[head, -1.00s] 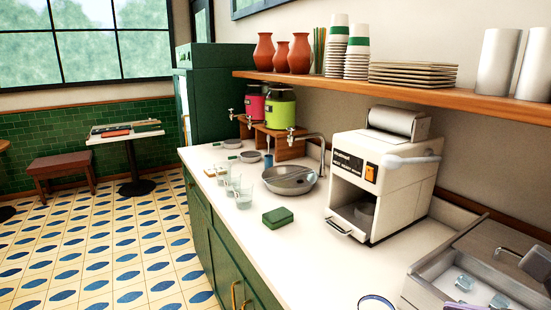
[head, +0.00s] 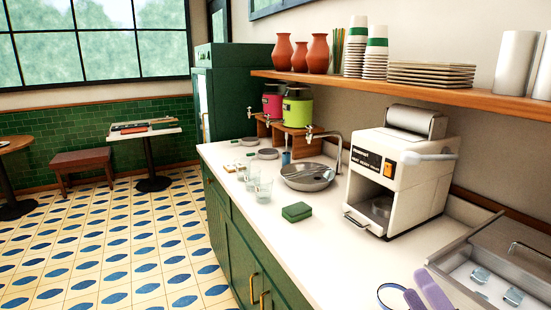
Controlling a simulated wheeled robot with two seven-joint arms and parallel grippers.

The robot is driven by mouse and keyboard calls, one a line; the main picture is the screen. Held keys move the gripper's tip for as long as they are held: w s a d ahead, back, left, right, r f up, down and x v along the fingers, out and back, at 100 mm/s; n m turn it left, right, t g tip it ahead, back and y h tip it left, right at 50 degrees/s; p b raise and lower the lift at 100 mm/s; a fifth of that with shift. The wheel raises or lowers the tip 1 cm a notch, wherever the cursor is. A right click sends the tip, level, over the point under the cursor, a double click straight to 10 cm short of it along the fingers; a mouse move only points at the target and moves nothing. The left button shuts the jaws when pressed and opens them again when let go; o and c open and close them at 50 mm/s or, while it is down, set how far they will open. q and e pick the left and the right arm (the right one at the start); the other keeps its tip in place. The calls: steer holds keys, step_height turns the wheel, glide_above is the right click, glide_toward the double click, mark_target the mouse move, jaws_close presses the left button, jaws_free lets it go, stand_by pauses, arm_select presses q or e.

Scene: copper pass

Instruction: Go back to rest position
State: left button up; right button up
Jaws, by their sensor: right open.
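My right gripper (head: 416,284) shows at the bottom right as two purple fingers spread apart, over the front part of the white counter (head: 335,255). It is open, and I see nothing between its fingers. The rest of that arm is out of the picture. My left gripper is not in view.
A dark ring-shaped rim (head: 383,297) lies left of the fingers, cut off by the frame. A metal basin (head: 470,268) with glasses is right. A white machine (head: 396,190), green sponge (head: 297,212), round sink (head: 308,177) and glasses stand along the counter.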

steer(key=s+d+f+m+g+h, duration=0.2)
steer(key=f+m+g+h, duration=0.2)
steer(key=f+m+h, duration=0.4)
steer(key=s+d+f+m+g+h, duration=0.25)
steer(key=f+m+g, duration=0.35)
steer(key=m, duration=0.4)
steer(key=s+a+f+m+g+y, duration=0.5)
steer(key=s+a+f+g, duration=0.3)
steer(key=s+f, duration=0.35)
step_height(320, 180, down, 16)
steer(key=s+g, duration=0.1)
steer(key=s, duration=0.1)
steer(key=s+d+f+n+g+b, duration=0.1)
steer(key=s+d+f, duration=0.2)
steer(key=s+f, duration=1)
steer(key=shift+s+d+h, duration=0.15)
steer(key=shift+s+h, duration=0.2)
steer(key=shift+s, duration=0.2)
steer(key=shift+f, duration=0.1)
